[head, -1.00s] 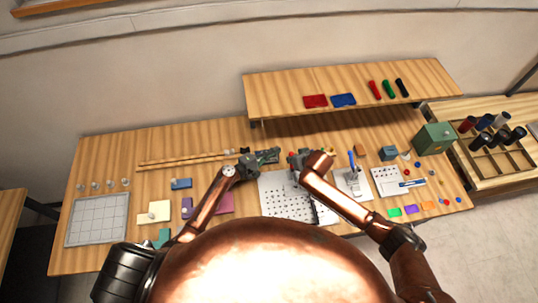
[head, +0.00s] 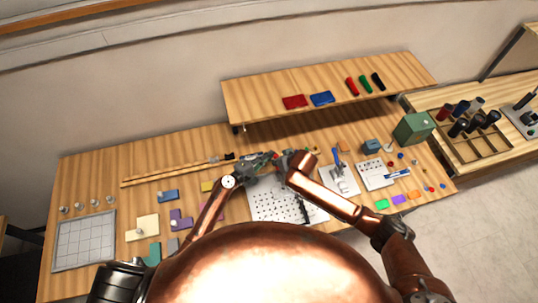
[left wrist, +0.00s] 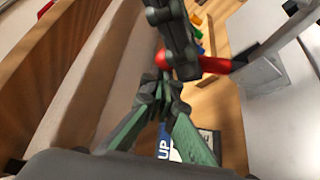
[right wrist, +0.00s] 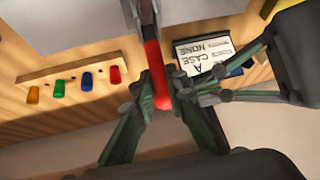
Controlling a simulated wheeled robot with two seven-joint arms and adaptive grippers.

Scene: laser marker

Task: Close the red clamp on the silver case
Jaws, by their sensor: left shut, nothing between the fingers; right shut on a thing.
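The red clamp handle (right wrist: 156,75) runs down the middle of the right wrist view to my right gripper's fingers (right wrist: 160,105). It also shows as a red bar with a rounded end in the left wrist view (left wrist: 212,65). My right gripper (head: 284,161) is shut on it. My left gripper (head: 262,160) is shut and empty close beside the right one; its tips (left wrist: 162,85) are just below the red end in the left wrist view. The silver case is not clearly seen; my grippers cover much of that area in the head view.
A white card reading "A CASE NONE" (right wrist: 205,55) lies beyond the grippers. Several small coloured pieces (right wrist: 87,80) sit on a wooden board. A raised wooden shelf (head: 330,85) stands behind. A dotted white plate (head: 275,203) lies in front, and a gridded tray (head: 84,240) at left.

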